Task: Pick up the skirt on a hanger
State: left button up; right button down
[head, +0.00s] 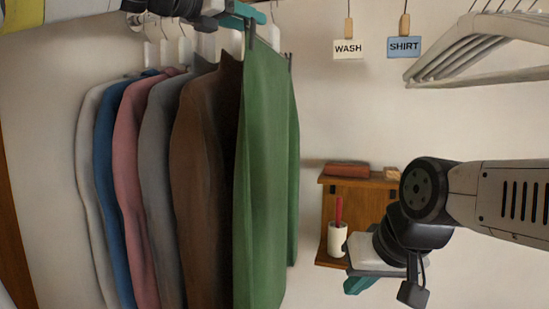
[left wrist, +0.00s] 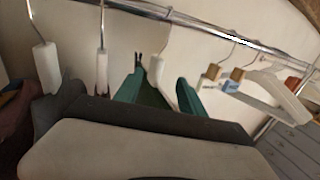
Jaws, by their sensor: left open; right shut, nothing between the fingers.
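The green skirt (head: 265,180) hangs from a clip hanger at the right end of the row of clothes in the head view. A little green shows between my left gripper's fingers in the left wrist view. My left gripper (head: 245,14) is at the top of the skirt, partly cut off by the frame edge. In the left wrist view the left gripper (left wrist: 160,88) has its teal fingers apart, with the hanger's white neck (left wrist: 156,68) appearing between them. I cannot tell whether they touch it. My right gripper (head: 358,280) is shut and empty, in front of the wooden shelf.
A brown garment (head: 197,140) and several others hang close left of the skirt. A metal rail (left wrist: 215,32) runs above. White empty hangers (head: 480,45) hang at right, past the WASH tag (head: 347,48) and SHIRT tag (head: 404,47). A wooden shelf (head: 350,200) is on the wall.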

pick_arm(q)
jog(key=x, duration=0.8)
jog(key=shift+w+a+r, duration=0.1)
jog(key=shift+w+r, duration=0.05)
jog(key=shift+w, duration=0.25)
grip_shut()
dwell(1.0)
